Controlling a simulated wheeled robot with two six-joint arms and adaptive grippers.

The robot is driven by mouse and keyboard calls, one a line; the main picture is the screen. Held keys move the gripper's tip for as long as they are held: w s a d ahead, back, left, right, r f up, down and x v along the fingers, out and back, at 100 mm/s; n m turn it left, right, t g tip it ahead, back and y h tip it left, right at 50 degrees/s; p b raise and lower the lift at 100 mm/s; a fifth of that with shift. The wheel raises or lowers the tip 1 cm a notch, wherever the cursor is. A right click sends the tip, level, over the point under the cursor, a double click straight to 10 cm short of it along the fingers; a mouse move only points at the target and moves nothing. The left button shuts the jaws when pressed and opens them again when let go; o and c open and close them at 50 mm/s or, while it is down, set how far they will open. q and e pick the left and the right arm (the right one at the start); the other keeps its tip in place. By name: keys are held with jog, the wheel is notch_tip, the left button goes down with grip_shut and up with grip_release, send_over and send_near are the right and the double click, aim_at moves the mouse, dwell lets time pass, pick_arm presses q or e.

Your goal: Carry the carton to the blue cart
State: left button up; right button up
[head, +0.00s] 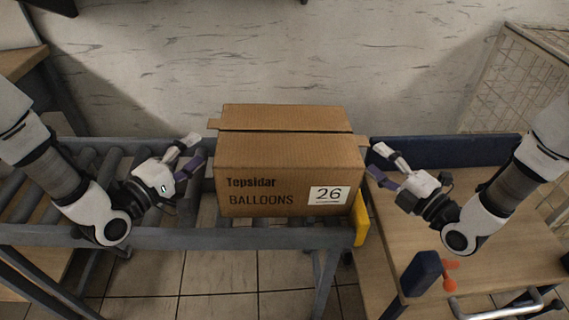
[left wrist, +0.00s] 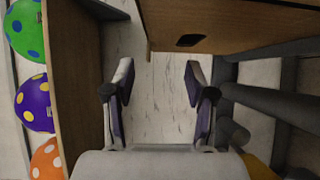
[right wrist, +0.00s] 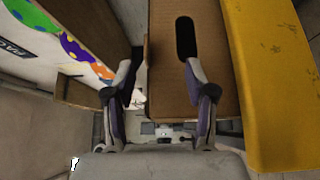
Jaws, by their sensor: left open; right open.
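The brown carton (head: 285,172), marked "Topsidar BALLOONS 26", sits upright on the right end of the roller conveyor. My left gripper (head: 196,151) is open and empty just left of it. The carton's side with a dark hand slot shows at the top of the left wrist view (left wrist: 225,22). My right gripper (head: 373,159) is open close to the carton's right side; contact cannot be told. In the right wrist view the carton's slotted side (right wrist: 175,95) lies beyond the fingers. The blue cart (head: 425,151), with wooden top and metal handle, stands right of the conveyor.
The grey conveyor frame (head: 180,239) ends in a yellow end piece (head: 360,217) beside the cart. An orange part (head: 450,272) is near the cart's handle (head: 500,311). A wire cage (head: 515,75) stands at right. The cart's wooden top looks mostly clear.

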aim_at(354, 143)
pick_arm(q)
jog(key=x, duration=0.8)
pick_arm(e)
jog(key=x, duration=0.8)
jog(key=shift+f, duration=0.1)
pick_arm(q)
jog(key=c, duration=1)
pick_arm(e)
jog(key=c, duration=1)
pick_arm(q)
jog(key=shift+c, duration=0.2)
pick_arm(e)
jog(key=shift+c, duration=0.2)
